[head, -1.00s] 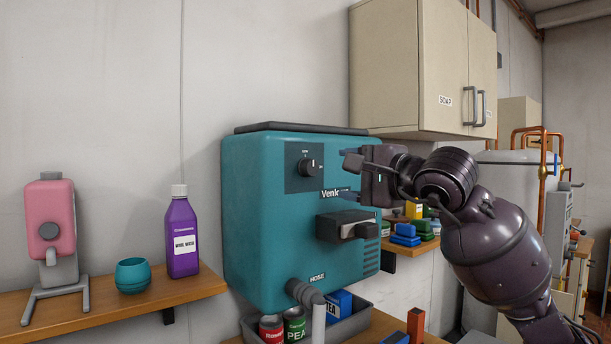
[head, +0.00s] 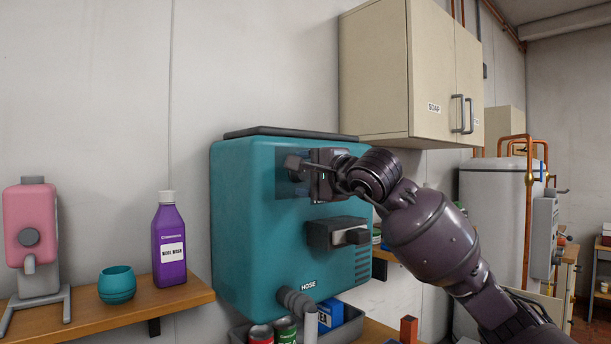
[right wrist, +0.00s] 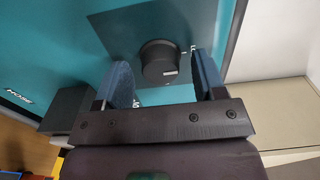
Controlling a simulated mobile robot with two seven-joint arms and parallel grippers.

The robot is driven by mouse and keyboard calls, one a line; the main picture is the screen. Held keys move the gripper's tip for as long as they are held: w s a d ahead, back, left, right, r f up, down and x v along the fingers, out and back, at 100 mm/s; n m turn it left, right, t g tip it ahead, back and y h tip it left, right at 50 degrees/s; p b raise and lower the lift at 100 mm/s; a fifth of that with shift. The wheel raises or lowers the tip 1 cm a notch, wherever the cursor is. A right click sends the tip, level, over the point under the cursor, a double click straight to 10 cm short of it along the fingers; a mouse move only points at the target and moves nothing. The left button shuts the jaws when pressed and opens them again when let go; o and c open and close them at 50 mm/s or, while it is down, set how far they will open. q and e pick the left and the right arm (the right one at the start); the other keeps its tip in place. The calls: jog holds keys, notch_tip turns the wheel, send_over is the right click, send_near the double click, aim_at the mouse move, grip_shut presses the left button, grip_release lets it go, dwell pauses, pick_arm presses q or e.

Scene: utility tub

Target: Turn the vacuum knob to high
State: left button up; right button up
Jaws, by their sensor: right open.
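The teal vacuum (head: 250,230) hangs on the wall in the middle of the head view. Its round black knob (right wrist: 160,60) sits on a dark square panel (right wrist: 120,30) and shows in the right wrist view, with a small white mark on its face. In the head view my right gripper covers the knob. My right gripper (head: 298,174) is open in front of the panel. In the right wrist view its two blue fingers stand one on each side of the knob, with visible gaps; I cannot tell how deep they reach. My left gripper is not in view.
A black block (head: 338,232) sticks out of the vacuum below my gripper. A cream cabinet (head: 375,80) hangs above right. A shelf at left holds a pink dispenser (head: 30,225), a teal cup (head: 117,283) and a purple bottle (head: 168,245).

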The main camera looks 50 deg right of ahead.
jog(key=shift+c, duration=0.5)
jog(key=c, duration=0.8)
jog(key=shift+w, duration=0.1)
